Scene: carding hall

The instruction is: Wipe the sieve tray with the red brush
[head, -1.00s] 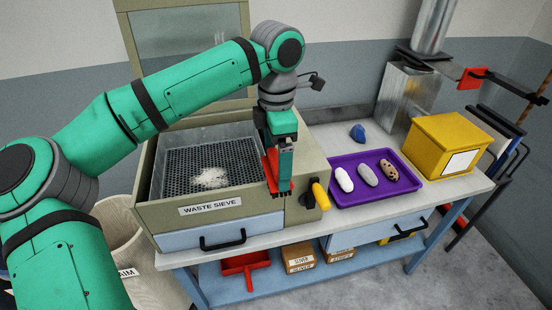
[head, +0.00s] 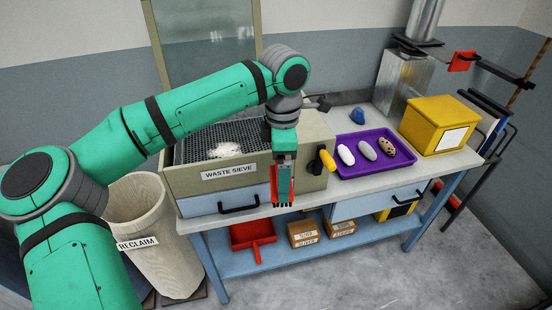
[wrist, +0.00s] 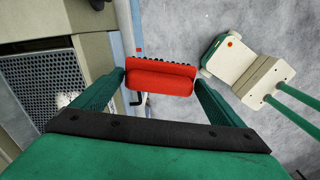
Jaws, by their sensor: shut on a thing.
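My gripper (head: 284,196) is shut on the red brush (wrist: 160,78). In the wrist view the brush lies crosswise between the green fingers, with dark bristles along its far edge. In the head view the gripper points down in front of the right part of the waste sieve housing (head: 185,183). The sieve tray (head: 195,146) is a dark mesh, partly hidden behind my arm. A pale clump of fluff (head: 225,151) lies on it. In the wrist view the mesh (wrist: 40,85) is at the left, to the side of the brush, and the floor is beneath the gripper.
A yellow handle (head: 327,160) sticks out at the housing's right. Beyond it are a purple tray (head: 350,170) with three oblong pieces, a blue lump (head: 385,116) and a yellow box (head: 440,127). A reclaim bin (head: 140,205) stands left. A red dustpan (head: 250,235) lies on the lower shelf.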

